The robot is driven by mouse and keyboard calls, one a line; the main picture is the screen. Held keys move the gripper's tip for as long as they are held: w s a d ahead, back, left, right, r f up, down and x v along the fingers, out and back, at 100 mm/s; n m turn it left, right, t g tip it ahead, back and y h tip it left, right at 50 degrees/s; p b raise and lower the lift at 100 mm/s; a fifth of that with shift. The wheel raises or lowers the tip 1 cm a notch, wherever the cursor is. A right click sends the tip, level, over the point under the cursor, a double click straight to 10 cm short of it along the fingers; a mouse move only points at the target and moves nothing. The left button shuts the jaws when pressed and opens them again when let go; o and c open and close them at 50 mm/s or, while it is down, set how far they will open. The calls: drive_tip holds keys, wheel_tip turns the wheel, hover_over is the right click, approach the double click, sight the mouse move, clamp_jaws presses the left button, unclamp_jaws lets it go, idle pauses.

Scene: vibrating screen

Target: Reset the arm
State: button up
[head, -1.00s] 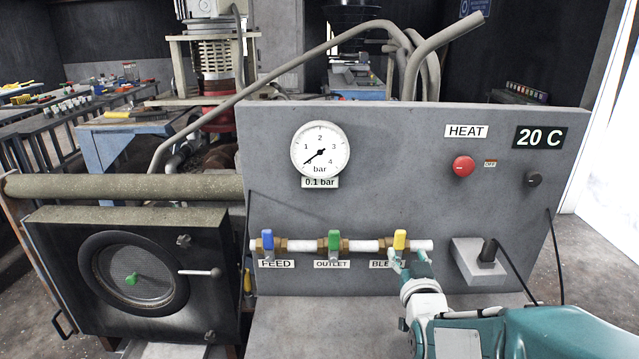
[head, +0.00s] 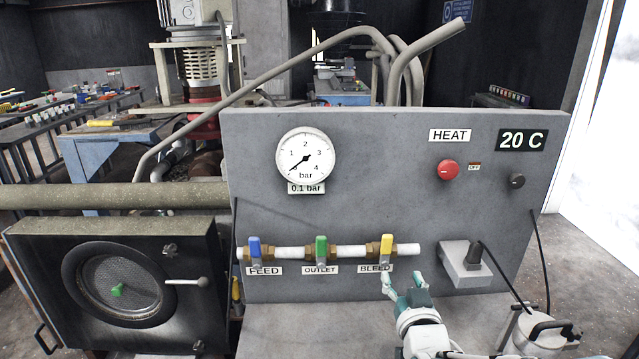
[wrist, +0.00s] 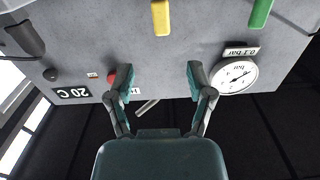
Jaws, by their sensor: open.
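My gripper (head: 404,284) is open and empty in the head view, just below the BLEED label and in front of the grey panel (head: 400,150). The wrist view shows its two fingers (wrist: 160,80) spread apart with nothing between them. The yellow bleed valve handle (head: 386,246) stands upright on the pipe, apart from the gripper. It also shows in the wrist view (wrist: 161,15). The green outlet handle (head: 321,248) and blue feed handle (head: 254,248) are upright too. The gauge (head: 305,156) reads about 0.1 bar.
A grey socket box (head: 465,263) with a black plug and cable sticks out right of my gripper. A red heat button (head: 448,169) and a 20 C display (head: 522,140) are above. A dark chamber with a round window (head: 118,284) stands at the left.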

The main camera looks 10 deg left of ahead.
drive_tip(key=s+d+m+g+h, duration=0.1)
drive_tip(key=s+d+g, duration=0.4)
drive_tip(key=s, duration=0.6)
drive_tip(key=s+d+m+g+h, duration=0.1)
drive_tip(key=s+d+g+h, duration=0.3)
drive_tip(key=s, duration=0.8)
drive_tip(key=d+g, duration=0.2)
drive_tip(key=d, duration=0.2)
drive_tip(key=shift+d+f+m+g, duration=0.15)
drive_tip(key=shift+d+m+g, duration=0.05)
drive_tip(key=shift+m+g, duration=0.1)
drive_tip(key=shift+w, duration=0.1)
drive_tip(key=shift+c, duration=0.8)
drive_tip(key=shift+a, duration=0.15)
